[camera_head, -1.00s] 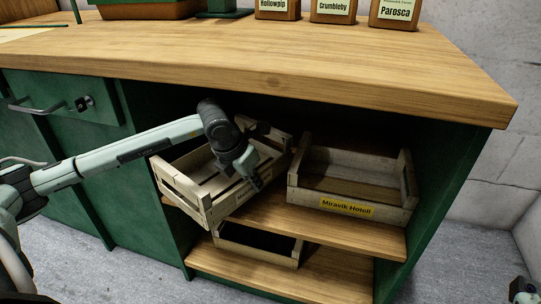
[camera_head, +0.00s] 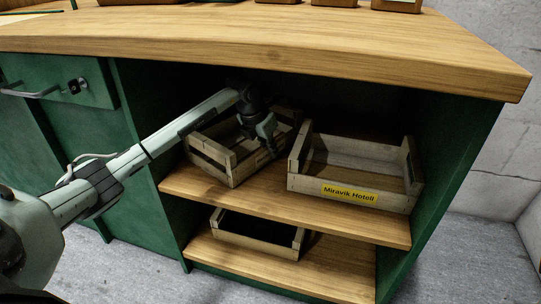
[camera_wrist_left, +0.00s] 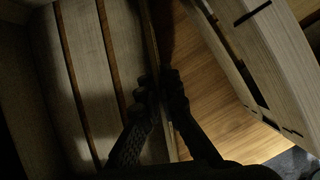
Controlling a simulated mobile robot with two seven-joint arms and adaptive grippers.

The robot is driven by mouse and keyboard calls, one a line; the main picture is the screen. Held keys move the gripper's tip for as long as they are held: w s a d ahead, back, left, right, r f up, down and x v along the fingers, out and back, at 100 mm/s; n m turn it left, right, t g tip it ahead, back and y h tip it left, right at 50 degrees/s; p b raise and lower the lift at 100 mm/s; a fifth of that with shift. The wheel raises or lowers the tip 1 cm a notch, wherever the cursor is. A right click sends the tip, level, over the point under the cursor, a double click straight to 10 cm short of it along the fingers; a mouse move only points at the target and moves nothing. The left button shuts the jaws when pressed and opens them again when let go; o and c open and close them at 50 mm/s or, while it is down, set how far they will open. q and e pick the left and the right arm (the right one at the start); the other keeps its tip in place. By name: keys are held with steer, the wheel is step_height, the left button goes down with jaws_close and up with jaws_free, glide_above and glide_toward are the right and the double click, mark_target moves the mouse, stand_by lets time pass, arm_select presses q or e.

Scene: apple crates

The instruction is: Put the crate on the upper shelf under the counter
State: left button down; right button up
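The slatted wooden crate (camera_head: 215,160) is inside the upper level of the open cabinet, at the left, turned at an angle. It is over the upper shelf (camera_head: 260,199); whether its whole base rests on the shelf I cannot tell. My left gripper (camera_head: 267,138) is at the crate's right wall. In the left wrist view the fingers (camera_wrist_left: 160,92) stand on both sides of that thin wall, closed on it, with the crate's slatted floor (camera_wrist_left: 85,85) to the left. My right gripper is not in view.
A second crate (camera_head: 308,184) labelled "Miravik Hotell" stands on the upper shelf, close to the right. A dark-filled crate (camera_head: 255,242) sits on the lower shelf (camera_head: 335,275). The counter top (camera_head: 270,50) overhangs, and the green side panel (camera_head: 450,170) bounds the right.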

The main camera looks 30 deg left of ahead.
mark_target(225, 159)
arm_select(q)
steer(key=c, duration=1.7)
jaws_free()
steer(key=shift+r, duration=0.2)
steer(key=p+v, duration=0.1)
steer(key=v, duration=0.3)
steer(key=shift+a+r, duration=0.1)
steer(key=shift+r, duration=0.1)
steer(key=s, duration=0.3)
steer(key=s+a, duration=0.1)
steer(key=s, duration=0.3)
steer(key=s+p, duration=0.1)
steer(key=s, duration=0.3)
steer(key=shift+a, duration=0.15)
steer(key=shift+s+r, duration=0.1)
steer(key=shift+s, duration=0.6)
